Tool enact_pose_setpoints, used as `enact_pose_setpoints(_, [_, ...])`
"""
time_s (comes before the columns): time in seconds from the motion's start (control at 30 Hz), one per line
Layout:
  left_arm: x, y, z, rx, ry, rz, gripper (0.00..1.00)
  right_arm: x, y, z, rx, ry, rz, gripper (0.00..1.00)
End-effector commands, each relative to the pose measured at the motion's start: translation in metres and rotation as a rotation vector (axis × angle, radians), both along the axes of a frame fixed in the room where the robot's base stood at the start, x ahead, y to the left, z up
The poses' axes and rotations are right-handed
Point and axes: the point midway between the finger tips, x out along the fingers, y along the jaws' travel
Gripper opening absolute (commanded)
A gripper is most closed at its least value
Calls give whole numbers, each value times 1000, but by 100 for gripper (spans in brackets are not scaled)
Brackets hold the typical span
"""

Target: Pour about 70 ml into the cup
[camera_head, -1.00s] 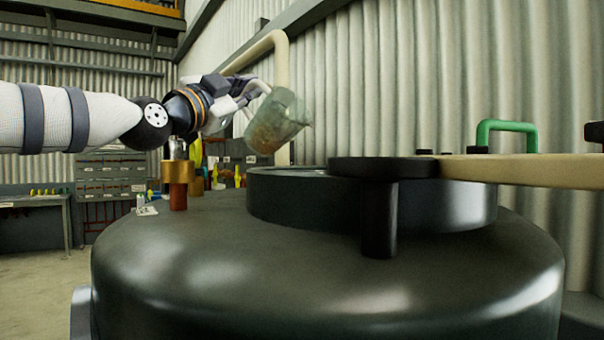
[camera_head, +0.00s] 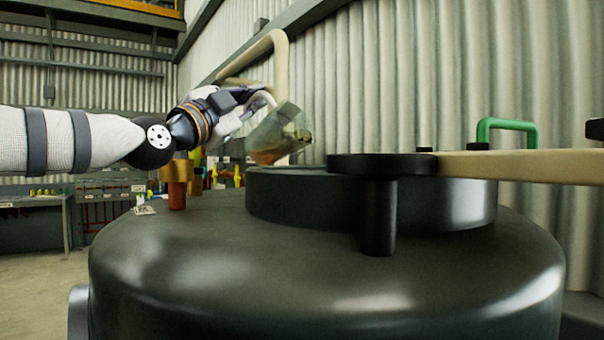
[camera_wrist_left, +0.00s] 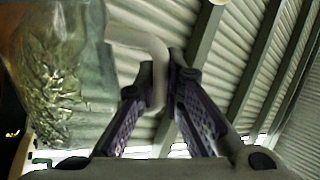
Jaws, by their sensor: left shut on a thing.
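A clear beaker (camera_head: 287,132) hangs in the air above the left part of the dark round rim on the vessel. It is strongly tilted, its mouth toward the right, with brownish-orange contents in its lower part. My left gripper (camera_head: 260,103) is shut on the beaker from the left; the exact grip point is hard to make out. In the left wrist view the beaker (camera_wrist_left: 68,75) fills the left side beside my left gripper's fingers (camera_wrist_left: 176,72). No separate cup can be made out. My right gripper is not in view.
The large dark vessel (camera_head: 230,255) fills the foreground. Its raised round rim (camera_head: 440,205) has a black pivot (camera_head: 378,215) and a cream arm (camera_head: 530,166) reaching right. A brass and red fitting (camera_head: 177,180) stands at left. A cream pipe (camera_head: 282,65) rises behind.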

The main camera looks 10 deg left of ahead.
Motion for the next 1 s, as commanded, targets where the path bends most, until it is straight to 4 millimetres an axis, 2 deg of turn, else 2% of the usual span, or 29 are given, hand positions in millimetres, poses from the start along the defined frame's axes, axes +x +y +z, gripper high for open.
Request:
enact_pose_setpoints(0.03, [-29,-1,38,8,-68,0,0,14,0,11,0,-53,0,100])
enact_pose_setpoints(0.07, [-33,-1,43,13,-78,0,0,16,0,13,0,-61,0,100])
enact_pose_setpoints(0.13, [-8,-1,13,20,-30,2,0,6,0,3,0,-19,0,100])
enact_pose_setpoints(0.2, [8,-1,-9,27,-2,1,0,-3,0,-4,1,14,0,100])
enact_pose_setpoints(0.27, [5,-2,-7,38,-14,0,0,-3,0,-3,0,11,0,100])
enact_pose_setpoints(0.3, [-11,-3,13,46,-52,0,0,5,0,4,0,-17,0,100])
enact_pose_setpoints(0.4, [-36,-5,40,70,-118,1,0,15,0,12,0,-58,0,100])
enact_pose_setpoints(0.47, [-22,-5,22,76,-92,1,0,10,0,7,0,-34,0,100])
enact_pose_setpoints(0.5, [-8,-4,4,81,-61,0,0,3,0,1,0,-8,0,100])
enact_pose_setpoints(0.57, [5,-4,-14,88,-37,-1,0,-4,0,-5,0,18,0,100])
enact_pose_setpoints(0.6, [1,-3,-7,91,-51,0,0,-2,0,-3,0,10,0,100])
enact_pose_setpoints(0.7, [-31,-3,32,101,-126,3,0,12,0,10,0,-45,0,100])
enact_pose_setpoints(0.77, [-40,-3,41,108,-147,4,0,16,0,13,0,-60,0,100])
enact_pose_setpoints(0.8, [-25,-3,22,112,-117,2,0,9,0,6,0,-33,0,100])
enact_pose_setpoints(0.9, [2,-3,-15,123,-61,-2,0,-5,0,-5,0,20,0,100])
enact_pose_setpoints(0.97, [-1,-3,-11,129,-73,-2,0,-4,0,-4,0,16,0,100])
enact_pose_setpoints(1.0, [-18,-3,12,131,-113,0,0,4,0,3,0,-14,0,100])
